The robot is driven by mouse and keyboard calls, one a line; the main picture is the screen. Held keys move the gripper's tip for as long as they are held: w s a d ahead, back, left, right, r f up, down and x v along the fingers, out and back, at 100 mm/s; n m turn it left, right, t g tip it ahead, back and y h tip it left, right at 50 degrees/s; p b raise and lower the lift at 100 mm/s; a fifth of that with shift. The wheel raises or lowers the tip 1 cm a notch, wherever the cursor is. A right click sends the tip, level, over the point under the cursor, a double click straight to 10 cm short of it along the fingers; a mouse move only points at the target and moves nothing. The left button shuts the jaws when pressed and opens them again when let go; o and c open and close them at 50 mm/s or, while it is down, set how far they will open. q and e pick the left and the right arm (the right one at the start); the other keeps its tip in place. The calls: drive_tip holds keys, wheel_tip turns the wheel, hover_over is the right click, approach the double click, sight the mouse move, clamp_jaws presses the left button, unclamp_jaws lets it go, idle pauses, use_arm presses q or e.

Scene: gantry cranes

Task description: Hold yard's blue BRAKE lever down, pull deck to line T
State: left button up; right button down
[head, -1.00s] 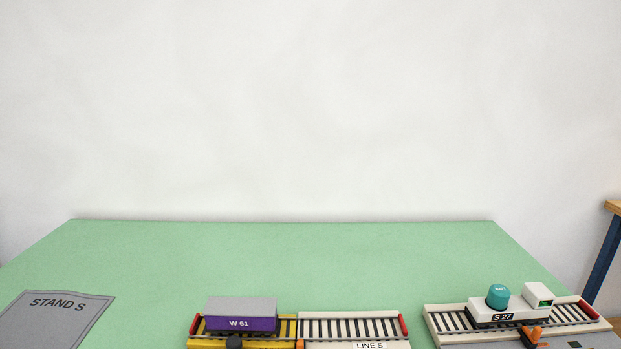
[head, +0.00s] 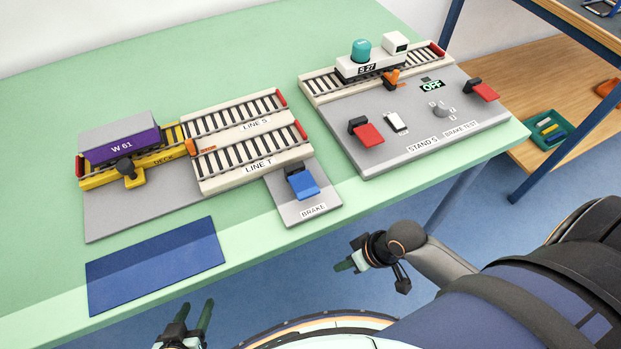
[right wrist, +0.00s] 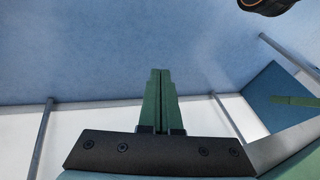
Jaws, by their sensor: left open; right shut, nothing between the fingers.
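The blue BRAKE lever (head: 301,182) stands on a grey plate labelled BRAKE at the table's front edge. The deck appears in line with the LINE S track (head: 232,114); LINE T track (head: 255,155) lies in front of that. My left gripper (head: 195,318) is open and empty, low in front of the table. My right gripper (head: 349,264) is shut and empty off the front edge; the right wrist view shows its green fingers together (right wrist: 160,98).
A blue mat (head: 155,265) lies front left. A grey STAND S board (head: 430,125) at right holds red levers, a white switch, a dial and the S 27 wagon (head: 370,64). A wooden shelf (head: 555,100) with a green tray stands right. The back left of the green table is clear.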

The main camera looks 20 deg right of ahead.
drive_tip(key=s+d+r+n+g, duration=0.1)
drive_tip(key=s+d+r+g, duration=0.1)
drive_tip(key=d+r+g, duration=0.4)
drive_tip(key=s+d+r+n+g, duration=0.1)
drive_tip(key=s+d+r+g, duration=0.2)
drive_tip(key=r, duration=0.4)
drive_tip(key=w+a+r+n+t+y, duration=0.2)
drive_tip(key=w+r+n, duration=0.5)
drive_tip(key=r, duration=0.4)
drive_tip(key=w+a+r+n+t+y, duration=0.3)
drive_tip(key=w+r+n, duration=0.3)
drive_tip(key=r, duration=0.4)
drive_tip(key=shift+w+a+r+n+t, duration=0.4)
drive_tip(key=shift+a+n+t, duration=0.1)
drive_tip(key=shift+n, duration=0.2)
